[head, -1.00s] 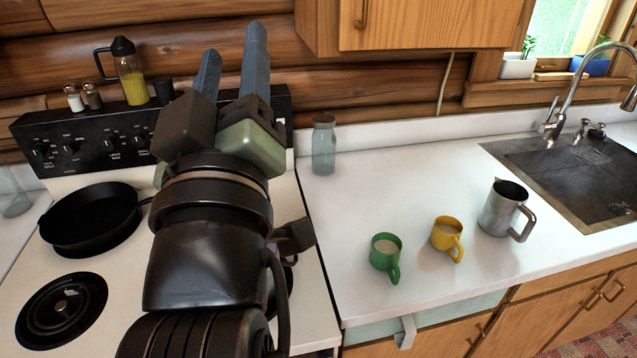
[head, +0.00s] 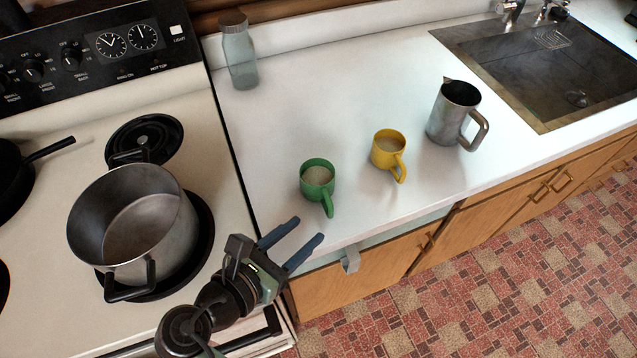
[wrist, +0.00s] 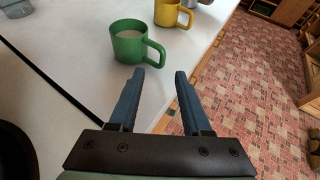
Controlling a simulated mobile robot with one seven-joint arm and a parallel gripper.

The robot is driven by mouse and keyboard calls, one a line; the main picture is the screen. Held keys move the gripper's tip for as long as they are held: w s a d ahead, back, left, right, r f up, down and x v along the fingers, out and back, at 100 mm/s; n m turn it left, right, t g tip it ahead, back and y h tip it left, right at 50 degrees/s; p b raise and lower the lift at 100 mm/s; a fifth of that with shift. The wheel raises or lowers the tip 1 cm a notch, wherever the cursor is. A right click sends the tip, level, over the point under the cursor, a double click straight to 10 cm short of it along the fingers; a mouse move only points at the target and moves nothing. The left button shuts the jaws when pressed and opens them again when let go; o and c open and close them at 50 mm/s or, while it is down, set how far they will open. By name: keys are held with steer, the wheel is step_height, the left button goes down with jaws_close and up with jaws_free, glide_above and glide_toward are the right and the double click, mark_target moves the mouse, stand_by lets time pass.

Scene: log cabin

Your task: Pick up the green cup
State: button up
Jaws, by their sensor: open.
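The green cup (head: 317,179) stands upright on the white counter near its front edge, with its handle toward the front. It holds something pale inside. My gripper (head: 306,229) is open and empty, in front of the cup and apart from it, by the gap between stove and counter. In the wrist view the green cup (wrist: 129,43) is beyond the fingertips, with its handle to the right. My gripper (wrist: 158,73) shows both blue fingers spread with nothing between them.
A yellow cup (head: 388,150) stands right of the green one, then a metal pitcher (head: 450,112) and the sink (head: 560,70). A glass jar (head: 239,55) stands at the back left. A large pot (head: 135,225) sits on the stove, left of my gripper.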

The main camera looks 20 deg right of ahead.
mark_target(329, 213)
steer(key=x, duration=0.3)
steer(key=shift+w+d+f, duration=0.1)
steer(key=shift+w+d, duration=0.05)
steer(key=shift+d, duration=0.05)
steer(key=shift+s+x, duration=0.1)
steer(key=shift+x, duration=1.25)
steer(key=shift+s+x, duration=0.15)
steer(key=shift+x, duration=1.2)
steer(key=shift+d, duration=0.15)
jaws_close()
